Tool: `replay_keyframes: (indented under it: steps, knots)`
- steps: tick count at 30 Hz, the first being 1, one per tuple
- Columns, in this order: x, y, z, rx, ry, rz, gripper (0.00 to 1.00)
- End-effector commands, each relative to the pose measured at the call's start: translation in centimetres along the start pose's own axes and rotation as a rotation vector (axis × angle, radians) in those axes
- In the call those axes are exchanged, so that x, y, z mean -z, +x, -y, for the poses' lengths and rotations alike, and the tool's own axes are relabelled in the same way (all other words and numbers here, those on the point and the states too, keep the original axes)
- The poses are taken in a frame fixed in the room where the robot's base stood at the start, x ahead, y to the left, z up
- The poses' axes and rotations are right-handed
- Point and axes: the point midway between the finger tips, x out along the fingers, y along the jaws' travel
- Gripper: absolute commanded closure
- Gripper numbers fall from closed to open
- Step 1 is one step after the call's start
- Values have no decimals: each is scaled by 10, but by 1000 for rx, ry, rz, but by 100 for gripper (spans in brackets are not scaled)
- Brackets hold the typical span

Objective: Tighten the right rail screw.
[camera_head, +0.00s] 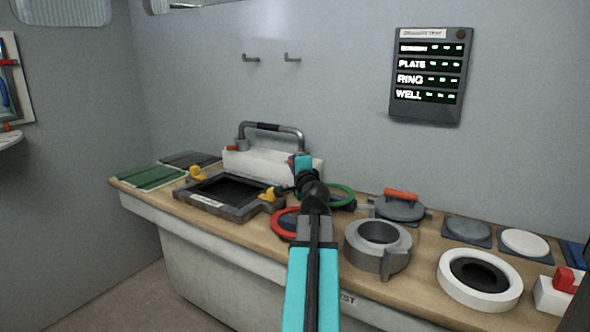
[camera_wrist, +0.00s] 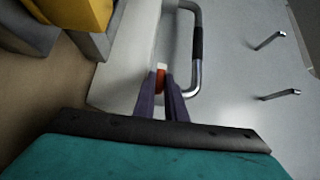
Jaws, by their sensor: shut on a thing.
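The grey rail (camera_head: 284,130) with a dark grip stands on a white block (camera_head: 240,160) at the back of the bench; in the wrist view the rail (camera_wrist: 196,72) bends close beside my fingers. My gripper (camera_wrist: 161,80) is shut on the red right rail screw (camera_wrist: 160,78), beside the rail's near end on the white block (camera_wrist: 125,65). A small white piece shows just beyond the red part. In the head view my wrist hides the right screw. The red left rail screw (camera_head: 232,148) shows at the rail's other end.
A dark framed hatch (camera_head: 235,211) with yellow clamps (camera_head: 197,172) lies in front of the block. Red and green rings, a grey collar (camera_head: 361,253) and a white ring (camera_head: 451,289) crowd the bench to the right. Two wall hooks (camera_head: 292,57) are above.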

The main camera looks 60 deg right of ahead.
Motion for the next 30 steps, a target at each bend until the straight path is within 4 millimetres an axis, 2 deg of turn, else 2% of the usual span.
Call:
replay_keyframes:
  steps: [1,15,16,19,30]
  knots:
    - [-2,-1,-5,-3,3,5,100]
    - [-2,-1,-4,4,10,5,100]
    - [-2,-1,-4,4,10,5,87]
    - [-2,-1,-3,5,10,5,71]
    - [-1,-1,-1,9,10,2,70]
